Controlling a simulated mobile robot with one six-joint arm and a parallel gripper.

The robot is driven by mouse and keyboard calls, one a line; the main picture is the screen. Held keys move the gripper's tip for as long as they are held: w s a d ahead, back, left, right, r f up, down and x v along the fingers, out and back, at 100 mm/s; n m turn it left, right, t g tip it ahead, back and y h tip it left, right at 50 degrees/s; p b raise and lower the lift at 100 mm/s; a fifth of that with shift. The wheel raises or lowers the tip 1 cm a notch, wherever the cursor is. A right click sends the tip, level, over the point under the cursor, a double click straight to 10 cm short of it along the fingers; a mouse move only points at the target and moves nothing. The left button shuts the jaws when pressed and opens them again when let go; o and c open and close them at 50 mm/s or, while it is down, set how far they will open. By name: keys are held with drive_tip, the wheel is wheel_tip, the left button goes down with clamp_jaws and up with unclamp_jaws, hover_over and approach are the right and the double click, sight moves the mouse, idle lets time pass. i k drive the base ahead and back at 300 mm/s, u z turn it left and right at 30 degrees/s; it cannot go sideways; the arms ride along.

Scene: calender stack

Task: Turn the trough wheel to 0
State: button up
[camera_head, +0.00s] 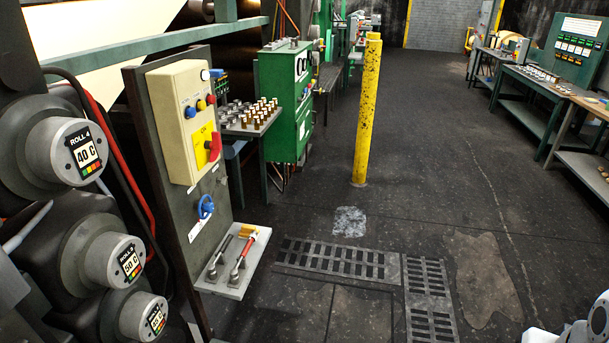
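A small blue handwheel (205,207) is mounted low on the dark upright panel (150,150) at the left. It is the only wheel-like part I can make out, and no label naming it as the trough wheel is readable. A small pale plate sits below it, and its marks and setting are too small to read. My gripper is not visible. A white and grey part at the bottom right corner looks like a piece of my arm, well apart from the handwheel.
Above the handwheel is a cream control box (182,115) with a red knob (213,147). Roll ends (105,262) crowd the left. A yellow post (367,110) stands mid-floor. The floor right of the shelf is open.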

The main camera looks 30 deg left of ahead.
sight(208, 207)
drive_tip(key=u, duration=0.1)
drive_tip(key=i, duration=1.45)
drive_tip(key=u, duration=1)
drive_tip(key=i, duration=0.45)
drive_tip(key=u, duration=0.25)
drive_tip(key=k, duration=0.8)
drive_tip(key=u, duration=0.2)
drive_tip(key=i, duration=0.8)
drive_tip(key=z, duration=0.05)
